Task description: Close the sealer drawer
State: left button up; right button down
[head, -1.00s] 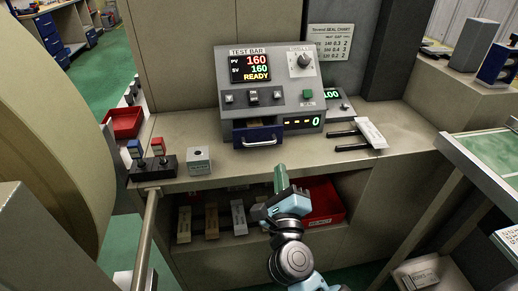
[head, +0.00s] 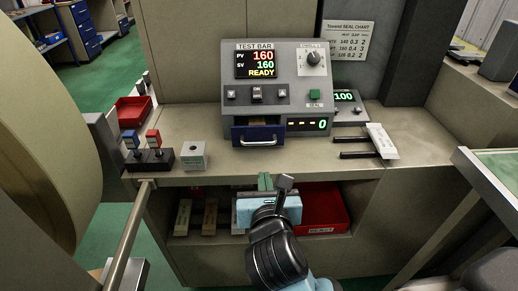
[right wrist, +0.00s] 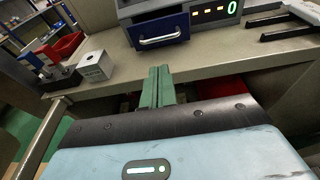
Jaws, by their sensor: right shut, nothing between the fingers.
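The sealer (head: 276,85) is a grey box on the bench, with a display reading TEST BAR, 160, 160 and READY. Its blue drawer (head: 258,135) with a silver handle sits low on the front left and stands out a little, with its inside showing at the top. The drawer front also shows in the right wrist view (right wrist: 160,30). My right gripper (head: 265,181) is shut and empty, its green fingers together. It is below and in front of the drawer, near the bench's front edge, apart from the handle. In the right wrist view the fingertips (right wrist: 158,72) point up toward the drawer. My left gripper is not in view.
A two-pronged black holder with a white card (head: 382,141) lies right. Below the bench top (head: 318,160) is a shelf with a red bin (head: 322,209).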

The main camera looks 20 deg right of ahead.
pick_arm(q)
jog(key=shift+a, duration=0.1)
pick_arm(e)
jog(key=shift+w, duration=0.1)
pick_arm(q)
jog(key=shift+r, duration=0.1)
pick_arm(e)
send_near(259, 144)
jog(key=x, duration=0.7)
